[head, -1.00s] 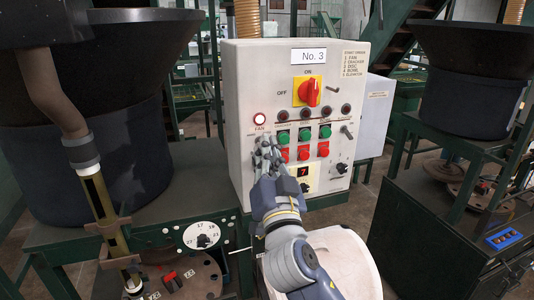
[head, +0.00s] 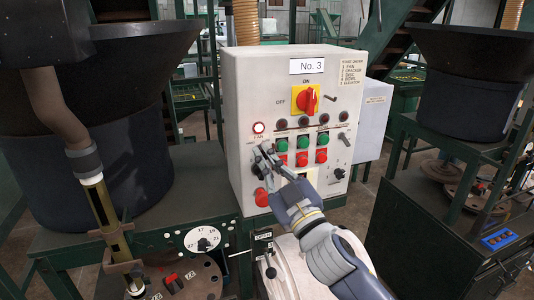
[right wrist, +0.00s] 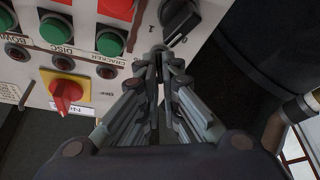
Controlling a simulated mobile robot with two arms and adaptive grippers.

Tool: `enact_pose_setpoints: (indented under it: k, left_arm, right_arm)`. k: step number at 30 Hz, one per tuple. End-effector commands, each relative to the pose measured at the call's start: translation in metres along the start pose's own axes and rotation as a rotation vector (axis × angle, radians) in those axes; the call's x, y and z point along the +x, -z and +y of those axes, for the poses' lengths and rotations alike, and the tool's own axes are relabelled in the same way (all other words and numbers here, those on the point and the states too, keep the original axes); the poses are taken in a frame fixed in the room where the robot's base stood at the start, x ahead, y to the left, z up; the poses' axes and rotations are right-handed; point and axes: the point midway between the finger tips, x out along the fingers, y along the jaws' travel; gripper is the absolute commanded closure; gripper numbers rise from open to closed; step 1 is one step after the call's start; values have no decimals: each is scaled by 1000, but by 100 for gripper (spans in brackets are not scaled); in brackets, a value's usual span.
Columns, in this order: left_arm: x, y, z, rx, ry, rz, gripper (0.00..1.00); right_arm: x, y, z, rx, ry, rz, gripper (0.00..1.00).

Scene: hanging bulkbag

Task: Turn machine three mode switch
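The grey-white control panel (head: 240,110) labelled "No. 3" stands in the middle of the head view. A black rotary switch (right wrist: 180,18) shows beside the fingertips in the right wrist view, on the fan side of the panel. In the head view my fingers partly cover that area. My right gripper (head: 264,160) is at the panel's lower left, its tips close together. It also shows in the right wrist view (right wrist: 165,55), fingers nearly meeting, with nothing visible between them. Whether the tips touch the switch, I cannot tell. My left gripper is not in view.
A red-on-yellow main switch (head: 306,97), green buttons (head: 303,144) and red buttons (head: 302,159) are close by. A red knob (head: 262,197) sits below my gripper. Another black switch (head: 340,173) is at the panel's right. Dark tubs (head: 110,150) flank the panel.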

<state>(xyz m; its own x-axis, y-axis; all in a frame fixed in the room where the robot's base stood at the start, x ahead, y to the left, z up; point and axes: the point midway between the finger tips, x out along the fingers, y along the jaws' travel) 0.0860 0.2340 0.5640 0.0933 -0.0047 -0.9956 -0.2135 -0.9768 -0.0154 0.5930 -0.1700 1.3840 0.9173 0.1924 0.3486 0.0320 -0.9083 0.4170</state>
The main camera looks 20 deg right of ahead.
Motion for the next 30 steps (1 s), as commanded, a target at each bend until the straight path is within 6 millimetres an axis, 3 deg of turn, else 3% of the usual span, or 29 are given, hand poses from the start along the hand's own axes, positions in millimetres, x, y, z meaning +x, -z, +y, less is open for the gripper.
enact_pose_setpoints:
  k: [9, 23, 26, 30]
  left_arm:
    - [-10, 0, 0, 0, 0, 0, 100]
    - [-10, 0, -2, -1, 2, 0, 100]
    - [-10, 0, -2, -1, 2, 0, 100]
    - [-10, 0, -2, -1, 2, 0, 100]
  right_arm:
    - [2, 5, 5, -96, 28, 8, 100]
    - [2, 5, 6, -108, 31, 9, 100]
    - [2, 5, 6, -108, 31, 9, 77]
    - [1, 3, 4, -105, 34, 6, 75]
